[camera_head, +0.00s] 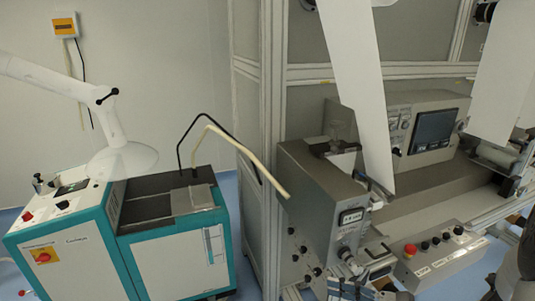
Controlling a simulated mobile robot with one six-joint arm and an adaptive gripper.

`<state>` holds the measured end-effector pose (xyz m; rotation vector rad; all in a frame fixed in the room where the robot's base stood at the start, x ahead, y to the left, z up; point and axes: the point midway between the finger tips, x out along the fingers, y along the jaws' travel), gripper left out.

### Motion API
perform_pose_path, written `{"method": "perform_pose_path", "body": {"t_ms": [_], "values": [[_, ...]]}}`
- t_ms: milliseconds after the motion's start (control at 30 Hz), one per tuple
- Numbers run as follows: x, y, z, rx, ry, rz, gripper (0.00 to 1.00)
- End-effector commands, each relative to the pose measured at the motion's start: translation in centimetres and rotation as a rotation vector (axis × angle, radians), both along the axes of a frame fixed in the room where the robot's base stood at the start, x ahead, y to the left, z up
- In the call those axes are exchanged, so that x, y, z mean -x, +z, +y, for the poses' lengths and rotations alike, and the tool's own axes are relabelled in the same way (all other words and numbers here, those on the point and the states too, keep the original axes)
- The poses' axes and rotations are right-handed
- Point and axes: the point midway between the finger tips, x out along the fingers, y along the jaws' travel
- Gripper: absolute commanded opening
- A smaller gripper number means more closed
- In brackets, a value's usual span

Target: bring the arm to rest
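A dark, rounded shape (522,262) is cut off by the lower right edge of the head view. It looks like part of my arm or gripper, but too little of it shows to be sure. No fingertips can be made out, and I see nothing held. The rest of my arm is outside the view.
A teal and white cabinet (170,262) stands at the left, with a white jointed extraction arm (123,160) over it. The converter has white web strips (357,80), a grey control box (318,205) and a button panel (440,255) with a red button.

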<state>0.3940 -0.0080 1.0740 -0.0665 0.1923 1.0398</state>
Motion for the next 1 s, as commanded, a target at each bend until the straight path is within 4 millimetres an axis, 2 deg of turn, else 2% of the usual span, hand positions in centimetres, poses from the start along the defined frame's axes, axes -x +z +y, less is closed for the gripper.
{"method": "perform_pose_path", "body": {"t_ms": [33, 133, 233, 333, 500, 600, 800, 1000], "values": [[1.3, 1.2, 2.1, 0.092, 0.112, -0.045, 0.47], [4.6, 2.3, 5.1, 0.276, 0.33, -0.129, 0.47], [7.9, 2.8, 6.9, 0.465, 0.538, -0.225, 0.47], [10.9, 3.1, 7.5, 0.66, 0.733, -0.335, 0.47], [14.5, 3.8, 6.3, 1.006, 1.033, -0.547, 0.47], [15.5, 4.7, 4.9, 1.219, 1.184, -0.686, 0.47], [15.7, 7.4, 2.2, 1.586, 1.385, -0.93, 0.47], [15.4, 9.2, 1.0, 1.767, 1.455, -1.043, 0.47]]}}
